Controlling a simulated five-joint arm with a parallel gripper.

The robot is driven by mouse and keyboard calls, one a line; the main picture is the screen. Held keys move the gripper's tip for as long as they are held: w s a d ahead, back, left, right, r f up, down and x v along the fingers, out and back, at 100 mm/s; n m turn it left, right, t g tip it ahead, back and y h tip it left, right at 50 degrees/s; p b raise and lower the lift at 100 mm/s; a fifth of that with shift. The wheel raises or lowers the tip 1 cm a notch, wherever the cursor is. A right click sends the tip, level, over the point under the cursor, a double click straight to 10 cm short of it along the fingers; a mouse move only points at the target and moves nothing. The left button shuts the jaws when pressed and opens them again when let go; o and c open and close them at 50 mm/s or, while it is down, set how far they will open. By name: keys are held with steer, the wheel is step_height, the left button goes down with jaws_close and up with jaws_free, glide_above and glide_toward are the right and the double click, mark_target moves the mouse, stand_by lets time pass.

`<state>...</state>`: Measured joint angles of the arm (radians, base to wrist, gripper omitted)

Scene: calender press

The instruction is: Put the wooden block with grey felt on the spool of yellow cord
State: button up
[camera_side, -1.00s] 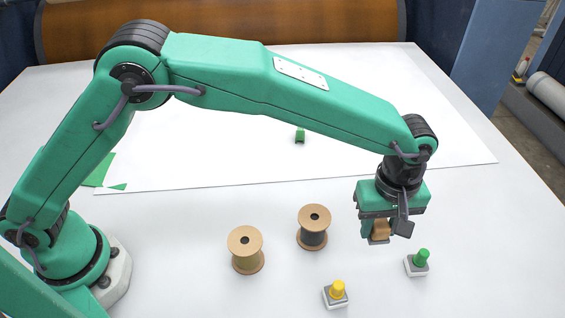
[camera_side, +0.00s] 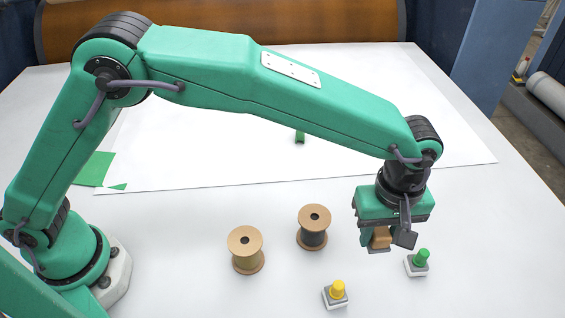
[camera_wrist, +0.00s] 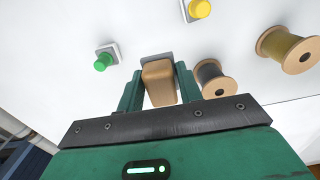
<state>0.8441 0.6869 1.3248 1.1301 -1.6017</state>
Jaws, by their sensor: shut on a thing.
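My gripper (camera_side: 379,238) is shut on the wooden block with grey felt (camera_side: 381,237), at the right of the side view. The block also shows between the two green fingers in the wrist view (camera_wrist: 159,84), its grey felt at the far end. The side view shows the felt on the underside. Whether the felt touches the table is hard to tell. The spool of yellow cord (camera_side: 245,261) stands upright to the left, apart from my gripper; its cord looks olive. It is at the upper right of the wrist view (camera_wrist: 272,43). Its top is empty.
A spool of dark cord (camera_side: 313,238) stands between my gripper and the yellow-cord spool. A yellow button (camera_side: 337,291) and a green button (camera_side: 420,260) sit in front. A small green object (camera_side: 299,136) lies on the white sheet (camera_side: 250,160) behind.

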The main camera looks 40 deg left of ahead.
steer(key=shift+s+r, duration=0.25)
steer(key=shift+s, duration=0.1)
steer(key=s+a+r, duration=0.3)
steer(key=s+a, duration=0.5)
steer(key=s, duration=0.3)
steer(key=s+a+r, duration=0.4)
steer(key=s+a, duration=0.4)
steer(key=s, duration=0.4)
steer(key=shift+s+a+r, duration=0.2)
steer(key=shift+s+r, duration=0.05)
steer(key=shift+s, duration=0.05)
glide_above(245, 243)
step_height(245, 243, down, 7)
steer(key=shift+f, duration=2)
steer(key=shift+f, duration=0.15)
